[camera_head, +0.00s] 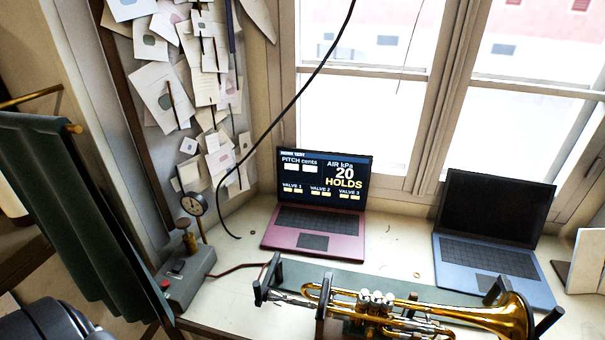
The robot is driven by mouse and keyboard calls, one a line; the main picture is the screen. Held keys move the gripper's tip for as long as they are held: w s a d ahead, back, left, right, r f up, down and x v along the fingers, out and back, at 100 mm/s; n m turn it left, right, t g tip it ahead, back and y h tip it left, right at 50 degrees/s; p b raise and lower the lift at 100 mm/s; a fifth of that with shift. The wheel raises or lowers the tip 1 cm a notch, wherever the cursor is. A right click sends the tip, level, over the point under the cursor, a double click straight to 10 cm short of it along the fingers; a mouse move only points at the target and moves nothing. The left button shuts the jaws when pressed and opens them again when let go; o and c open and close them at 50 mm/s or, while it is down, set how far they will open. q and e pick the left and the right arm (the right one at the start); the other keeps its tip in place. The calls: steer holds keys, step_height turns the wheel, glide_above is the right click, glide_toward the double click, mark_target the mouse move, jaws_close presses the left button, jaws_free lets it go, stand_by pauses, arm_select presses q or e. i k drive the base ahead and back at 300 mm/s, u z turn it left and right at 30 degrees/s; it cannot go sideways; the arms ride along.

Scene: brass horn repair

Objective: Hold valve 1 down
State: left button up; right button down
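A brass trumpet (485,318) lies along the bottom right, its bell to the right, resting on dark upright supports (322,300) over a grey-green mat (345,277). Its silver valve caps (376,297) stand close together near the middle of the horn. Which cap is valve 1, and whether any is pressed, I cannot tell at this size. The lower part of the horn is cut off by the picture's edge. Neither of my grippers is in view, and nothing is seen touching the valves.
A pink laptop (313,240) shows "AIR kPa 20 HOLDS" and fields for valves 1 to 3. A blue laptop (488,259) with a dark screen stands behind the bell.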

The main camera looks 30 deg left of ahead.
mark_target(363, 299)
steer(key=u, duration=1.6)
steer(key=k, duration=1.15)
steer(key=z, duration=1.75)
steer(key=i, duration=0.5)
